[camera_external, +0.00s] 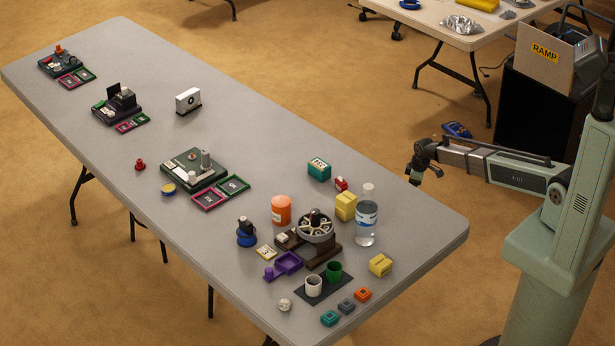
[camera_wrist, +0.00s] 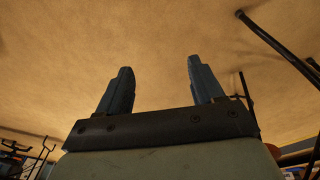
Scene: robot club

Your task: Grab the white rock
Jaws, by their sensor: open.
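A small whitish, rounded, rough lump that looks like the white rock (camera_external: 285,304) lies on the grey table near its front edge, left of the dark mat with the cups. My gripper (camera_external: 414,178) is off the table's right side, pointing down over the floor, well apart from the rock. In the wrist view the two fingers of my gripper (camera_wrist: 158,80) are spread apart with only carpet between them. The rock does not show in the wrist view.
A white cup (camera_external: 314,286) and a green cup (camera_external: 334,272) stand right of the rock. A purple tray (camera_external: 288,263), a round device (camera_external: 316,228), a clear bottle (camera_external: 366,222) and small coloured blocks (camera_external: 346,306) crowd this end. The table (camera_external: 225,285) is bare left of the rock.

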